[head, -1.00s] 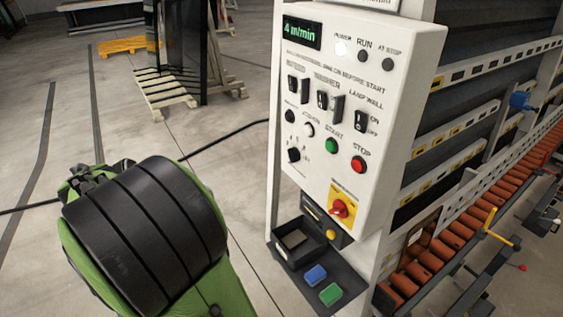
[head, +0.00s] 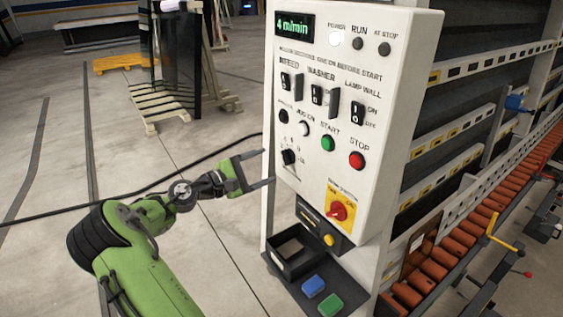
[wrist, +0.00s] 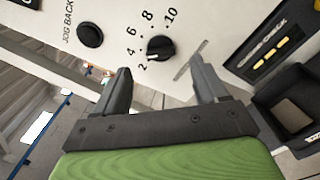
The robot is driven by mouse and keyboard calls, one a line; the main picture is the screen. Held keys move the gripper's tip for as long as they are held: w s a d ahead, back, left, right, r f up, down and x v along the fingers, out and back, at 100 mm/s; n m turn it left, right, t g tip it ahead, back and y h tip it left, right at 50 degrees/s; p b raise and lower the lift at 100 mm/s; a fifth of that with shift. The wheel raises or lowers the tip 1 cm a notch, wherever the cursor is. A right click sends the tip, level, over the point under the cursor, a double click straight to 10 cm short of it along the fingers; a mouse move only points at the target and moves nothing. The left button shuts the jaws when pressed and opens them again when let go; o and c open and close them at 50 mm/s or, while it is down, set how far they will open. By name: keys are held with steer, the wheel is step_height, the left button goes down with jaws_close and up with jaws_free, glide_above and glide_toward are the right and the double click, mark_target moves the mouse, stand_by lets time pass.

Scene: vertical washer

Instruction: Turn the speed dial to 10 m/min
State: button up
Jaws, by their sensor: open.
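The black speed dial (head: 288,157) sits low on the left side of the white control panel (head: 318,190). In the wrist view the dial (wrist: 160,48) shows a printed scale from 2 to 10, and its white mark points toward the low end, between 2 and 4. The green display (head: 295,26) reads 4 m/min. My gripper (head: 268,168) is at the panel's left edge, just left of and below the dial. In the wrist view my gripper (wrist: 165,85) is open and empty, its two fingers spread below the dial, apart from it.
Near the dial are a black jog back button (wrist: 90,34), a white button (head: 304,129), a green start button (head: 327,143) and a red stop button (head: 356,160). A red-yellow main switch (head: 339,211) is lower. An open black tray (head: 292,262) sits below the panel.

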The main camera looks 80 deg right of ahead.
mark_target(284, 160)
steer(key=x, duration=0.6)
steer(key=shift+s+d, duration=0.25)
steer(key=c, duration=1.1)
steer(key=shift+o, duration=0.2)
steer(key=shift+m+b, duration=0.3)
steer(key=shift+m, duration=0.1)
steer(key=m+b, duration=0.1)
steer(key=m, duration=0.2)
steer(key=m+b, duration=0.1)
steer(key=m, duration=0.1)
steer(key=shift+f+b, duration=0.25)
steer(key=shift+b, duration=0.1)
steer(key=m+b, duration=0.4)
steer(key=m, duration=0.2)
steer(key=m+b, duration=0.4)
steer(key=m, duration=0.2)
steer(key=m+b, duration=0.4)
steer(key=m, duration=0.2)
steer(key=shift+w+f, duration=0.1)
steer(key=shift+f, duration=0.2)
